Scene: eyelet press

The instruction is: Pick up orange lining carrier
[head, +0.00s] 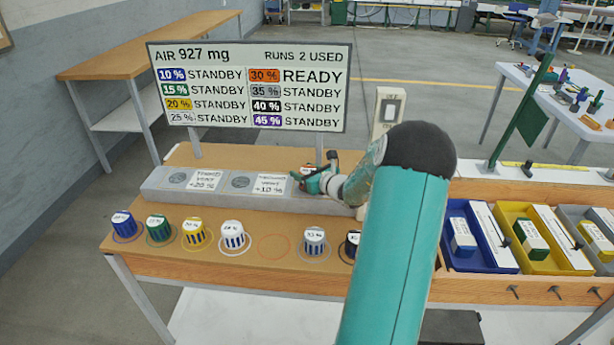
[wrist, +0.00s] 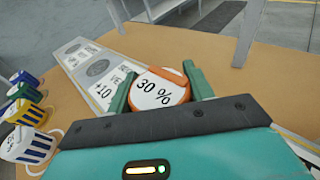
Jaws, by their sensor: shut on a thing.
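The orange lining carrier (wrist: 172,73) has an orange rim and a white top reading 30 %. It sits between the two green fingers of my gripper (wrist: 158,86) in the wrist view, and the gripper is shut on it. In the head view my gripper (head: 316,180) is over the right part of a long grey block (head: 225,205). Only a small bit of the carrier shows there, behind the fingers. I cannot tell whether its underside touches the block. An empty orange ring (head: 273,246) is marked on the bench in the row of carriers.
Blue (head: 123,223), green (head: 158,227), yellow (head: 194,231), white (head: 232,234), grey (head: 314,240) and black (head: 352,244) carriers stand along the bench front. A sign (head: 248,87) on posts stands behind the block, reading 30 % READY. Coloured bins (head: 480,260) are at right.

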